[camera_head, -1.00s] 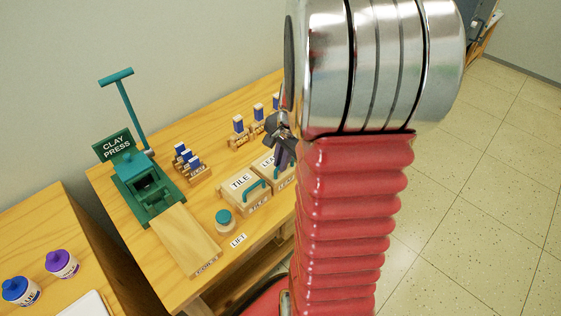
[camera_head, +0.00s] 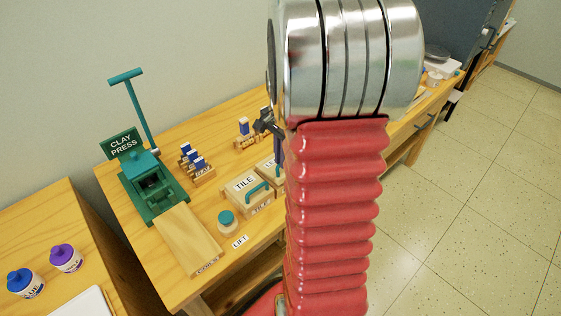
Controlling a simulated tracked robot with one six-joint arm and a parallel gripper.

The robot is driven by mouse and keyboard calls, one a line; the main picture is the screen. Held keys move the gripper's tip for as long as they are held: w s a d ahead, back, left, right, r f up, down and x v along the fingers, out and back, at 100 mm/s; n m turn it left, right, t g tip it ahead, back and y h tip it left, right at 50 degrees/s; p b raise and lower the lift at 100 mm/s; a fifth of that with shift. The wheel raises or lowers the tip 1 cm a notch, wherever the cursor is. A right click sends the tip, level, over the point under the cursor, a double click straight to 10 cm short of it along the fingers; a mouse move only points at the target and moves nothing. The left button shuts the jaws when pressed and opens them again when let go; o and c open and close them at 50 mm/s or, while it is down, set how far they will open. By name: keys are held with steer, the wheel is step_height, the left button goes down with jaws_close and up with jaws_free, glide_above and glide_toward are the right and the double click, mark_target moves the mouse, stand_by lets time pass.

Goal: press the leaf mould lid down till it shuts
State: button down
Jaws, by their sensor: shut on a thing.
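The leaf mould (camera_head: 265,165) is a pale wooden box on the workbench, just right of the tile mould. Only its left part, with the start of its label, shows in the head view; my red arm hides the rest. I cannot tell how far its lid stands open. My gripper (camera_head: 278,150) is dark and partly hidden behind the arm. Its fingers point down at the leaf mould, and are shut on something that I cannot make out. Whether they touch the lid is hidden.
The tile mould (camera_head: 246,188), with a teal handle, stands close on the left. Blue-topped blocks (camera_head: 244,128) stand behind.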

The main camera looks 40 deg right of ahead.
steer(key=shift+w+r, duration=0.55)
steer(key=shift+w, duration=0.2)
steer(key=c, duration=1.8)
jaws_free()
steer(key=shift+c, duration=0.2)
step_height(320, 180, up, 14)
steer(key=shift+f, duration=0.15)
